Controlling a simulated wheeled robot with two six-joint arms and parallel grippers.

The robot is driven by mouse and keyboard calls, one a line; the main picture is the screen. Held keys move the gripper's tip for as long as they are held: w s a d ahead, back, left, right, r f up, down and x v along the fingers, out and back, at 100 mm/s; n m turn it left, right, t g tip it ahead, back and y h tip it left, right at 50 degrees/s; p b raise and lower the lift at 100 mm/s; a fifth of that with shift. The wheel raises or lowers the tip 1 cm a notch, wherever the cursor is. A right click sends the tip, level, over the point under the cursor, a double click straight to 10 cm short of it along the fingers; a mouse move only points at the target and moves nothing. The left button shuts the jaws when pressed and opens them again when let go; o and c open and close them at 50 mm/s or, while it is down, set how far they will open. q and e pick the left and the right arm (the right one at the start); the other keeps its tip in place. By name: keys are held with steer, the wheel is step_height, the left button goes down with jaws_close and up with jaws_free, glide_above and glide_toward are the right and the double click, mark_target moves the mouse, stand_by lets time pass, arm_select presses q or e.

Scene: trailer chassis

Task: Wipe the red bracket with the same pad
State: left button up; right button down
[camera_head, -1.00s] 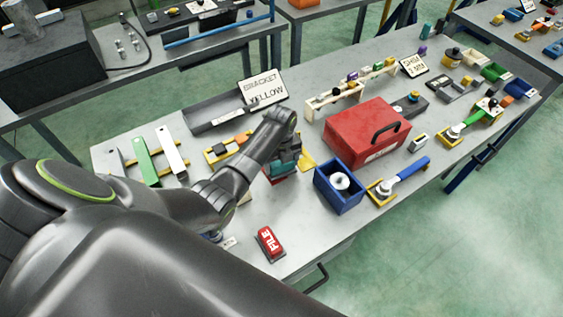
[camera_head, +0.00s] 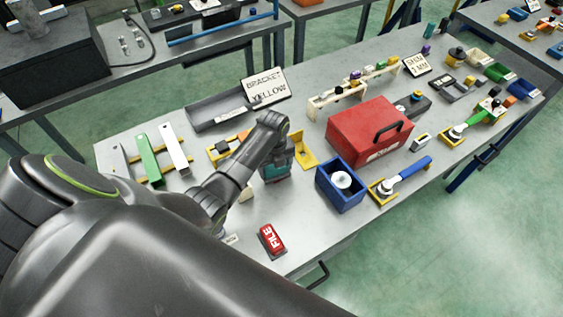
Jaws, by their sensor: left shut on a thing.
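My left gripper (camera_head: 276,170) is over the middle of the bench, just left of a yellow angled bracket (camera_head: 308,157). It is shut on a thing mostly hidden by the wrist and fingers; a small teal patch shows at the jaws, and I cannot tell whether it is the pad. I cannot make out a red bracket; if it is below or behind the gripper, it is hidden. My right gripper is not in view.
A blue bin (camera_head: 341,186) holding a white roll stands right of the gripper, with a red toolbox (camera_head: 368,134) behind it. A grey tray (camera_head: 212,112) and a BRACKET YELLOW sign (camera_head: 266,90) stand at the back. A red FILE block (camera_head: 271,241) lies near the front edge.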

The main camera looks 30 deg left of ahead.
arm_select(q)
steer(key=shift+s+a, duration=0.3)
steer(key=shift+s, duration=0.15)
steer(key=shift+f, duration=0.2)
steer(key=shift+w+d+b, duration=0.3)
steer(key=shift+w, duration=0.15)
steer(key=shift+w+d+f+b, duration=0.15)
steer(key=shift+w+d+b, duration=0.55)
steer(key=shift+w, duration=0.4)
steer(key=shift+d, duration=0.1)
